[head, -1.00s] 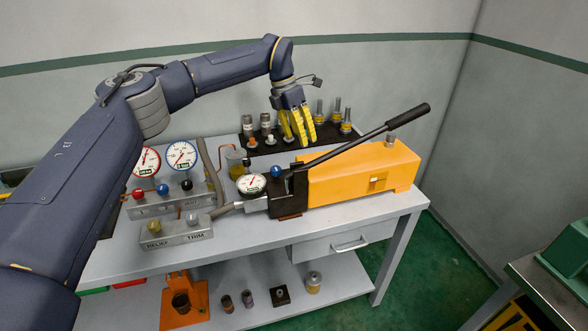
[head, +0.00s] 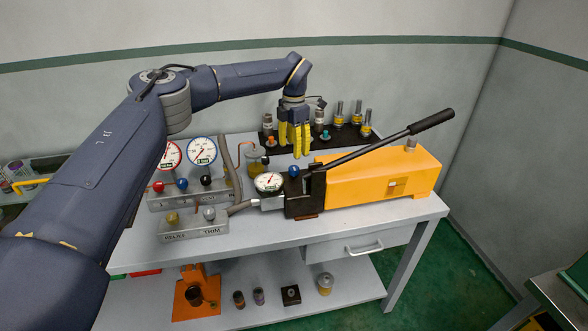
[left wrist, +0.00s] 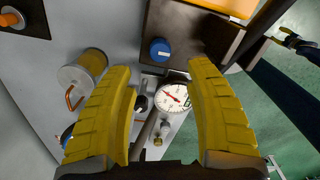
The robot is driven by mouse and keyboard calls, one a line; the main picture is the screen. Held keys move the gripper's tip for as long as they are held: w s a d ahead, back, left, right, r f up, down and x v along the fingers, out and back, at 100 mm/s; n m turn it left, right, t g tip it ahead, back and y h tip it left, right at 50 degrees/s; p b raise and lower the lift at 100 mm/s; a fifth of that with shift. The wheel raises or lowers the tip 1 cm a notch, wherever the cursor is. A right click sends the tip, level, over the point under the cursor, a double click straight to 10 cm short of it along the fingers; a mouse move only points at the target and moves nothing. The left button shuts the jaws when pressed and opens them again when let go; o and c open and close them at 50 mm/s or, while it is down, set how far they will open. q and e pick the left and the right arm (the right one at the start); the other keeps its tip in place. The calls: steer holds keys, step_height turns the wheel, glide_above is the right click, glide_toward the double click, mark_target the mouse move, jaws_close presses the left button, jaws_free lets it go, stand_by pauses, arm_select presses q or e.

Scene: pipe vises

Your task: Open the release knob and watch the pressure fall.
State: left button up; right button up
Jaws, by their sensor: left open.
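An orange hand pump (head: 380,174) with a long black lever (head: 390,133) sits on the bench. Its dark front block carries a blue knob (head: 294,171), also in the left wrist view (left wrist: 160,50). A round white gauge (head: 269,183) is beside the knob and shows in the left wrist view (left wrist: 173,96), its red needle on the dial. Which knob is the release knob is not readable. My left gripper (head: 302,155) has yellow fingers, open and empty, pointing down just above and behind the blue knob. The fingers (left wrist: 160,68) frame the knob and gauge.
A manifold with red, blue and black knobs (head: 188,199) and two gauges stands left. A block marked RELIEF and TRIM (head: 193,225) is in front. A black rack (head: 345,137) with fittings stands behind. The front bench top (head: 260,232) is clear.

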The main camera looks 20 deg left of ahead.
mark_target(294, 168)
arm_select(q)
step_height(294, 168, down, 9)
steer(key=shift+r, duration=0.15)
stand_by(0.5)
jaws_close()
